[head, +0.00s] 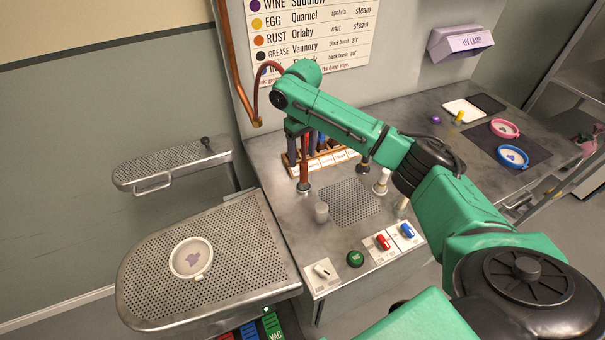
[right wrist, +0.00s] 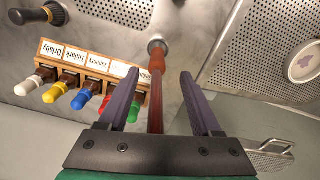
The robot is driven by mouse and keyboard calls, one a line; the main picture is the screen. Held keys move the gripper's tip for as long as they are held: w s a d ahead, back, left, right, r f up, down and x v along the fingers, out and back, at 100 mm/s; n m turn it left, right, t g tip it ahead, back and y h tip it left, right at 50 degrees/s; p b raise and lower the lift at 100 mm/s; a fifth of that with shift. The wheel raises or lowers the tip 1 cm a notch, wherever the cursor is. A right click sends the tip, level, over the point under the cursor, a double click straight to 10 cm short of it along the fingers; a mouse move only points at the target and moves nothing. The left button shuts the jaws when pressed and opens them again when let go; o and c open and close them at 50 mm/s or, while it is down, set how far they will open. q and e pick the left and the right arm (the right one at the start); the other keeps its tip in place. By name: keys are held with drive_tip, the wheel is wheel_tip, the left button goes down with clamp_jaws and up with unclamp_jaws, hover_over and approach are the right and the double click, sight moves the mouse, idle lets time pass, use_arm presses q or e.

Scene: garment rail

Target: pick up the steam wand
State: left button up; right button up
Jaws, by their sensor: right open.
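The steam wand (head: 304,172) stands upright on the metal counter, a thin copper-red tool with a metal tip at the foot. A dark red hose (head: 258,85) arches near its top. My right gripper (head: 302,150) is above the counter with its jaws around the wand's upper part. In the right wrist view the wand (right wrist: 157,90) runs between the two open fingers of the gripper (right wrist: 159,78), with a gap on each side. The fingers are not closed on it. My left gripper is not in view.
A perforated board (head: 225,250) holds a stained round piece (head: 191,258).

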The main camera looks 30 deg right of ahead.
sight(304, 174)
drive_tip(key=f+p, duration=0.2)
drive_tip(key=f, duration=0.6)
drive_tip(key=shift+d+f, duration=0.2)
drive_tip(key=shift+f, duration=0.2)
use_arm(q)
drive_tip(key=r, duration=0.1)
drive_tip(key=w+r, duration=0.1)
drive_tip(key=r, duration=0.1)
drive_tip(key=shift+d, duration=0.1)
use_arm(e)
clamp_jaws()
